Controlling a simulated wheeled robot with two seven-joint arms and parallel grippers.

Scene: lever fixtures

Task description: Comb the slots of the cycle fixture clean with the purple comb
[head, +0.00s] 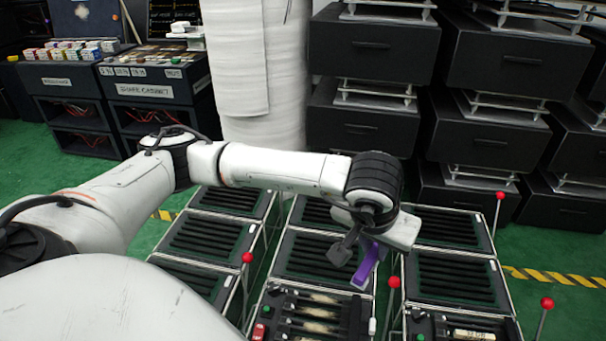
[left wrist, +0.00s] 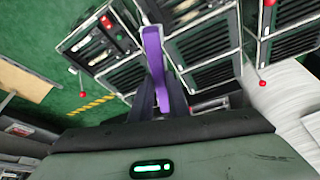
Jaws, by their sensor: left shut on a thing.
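The purple comb (head: 367,269) is held in my left gripper (head: 354,255), which is shut on it. The comb hangs tilted above the middle column of slotted fixtures, apart from the front one as far as I can tell. In the left wrist view the comb (left wrist: 154,55) reaches out from between the dark fingers (left wrist: 158,97). The front middle fixture (head: 350,322) has dark slots with pale, fluffy matter (head: 318,313) in several of them. I cannot read which fixture is the cycle one. My right gripper is out of view.
Red-knobbed levers (head: 247,257), (head: 393,282), (head: 546,303) stand up between the fixture columns. Empty-looking slotted trays (head: 450,285) lie behind and beside. Black drawer units (head: 372,45) and a white wrapped column (head: 268,75) stand at the back. Green floor shows at the right.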

